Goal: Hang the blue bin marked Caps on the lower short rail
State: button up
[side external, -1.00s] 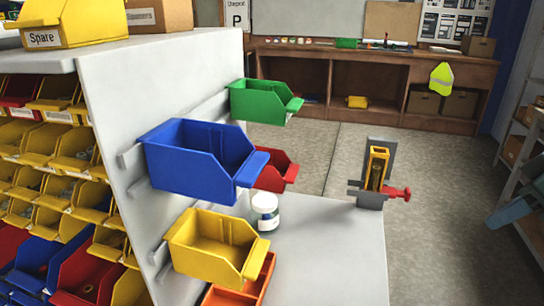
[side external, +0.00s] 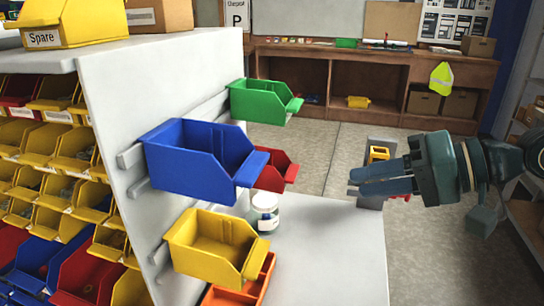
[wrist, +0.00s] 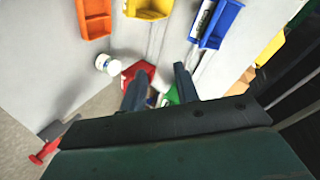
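The blue bin (side external: 190,165) hangs on the pale upright panel, between the green bin and the yellow bin, with its open front facing right. Pale rail ends (side external: 130,157) show at the panel's left edge beside the blue bin; the bins cover much of the rails. My gripper (side external: 352,182) is at the right, well apart from the bin and pointing left. In the wrist view its two fingers (wrist: 160,85) stand apart with nothing held between them.
A green bin (side external: 262,102), a red bin (side external: 275,172), a yellow bin (side external: 215,245) and an orange bin (side external: 245,290) crowd the panel. A white-lidded jar (side external: 265,212) stands on the grey bench (side external: 335,250). A yellow clamp-like fixture (side external: 378,153) is partly behind my gripper.

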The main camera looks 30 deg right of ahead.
aim_at(262, 169)
jog(key=w+a+r+m+t+y, duration=0.1)
jog(key=a+r+m+y, duration=0.2)
jog(key=a, duration=0.3)
jog(key=shift+w+a+m+y, duration=0.15)
jog(key=shift+a+m+y, duration=0.25)
jog(key=shift+m, duration=0.3)
jog(key=shift+x, duration=1.45)
jog(key=shift+x, duration=3.3)
jog(key=shift+d, duration=0.1)
dwell(0.6)
grip_shut()
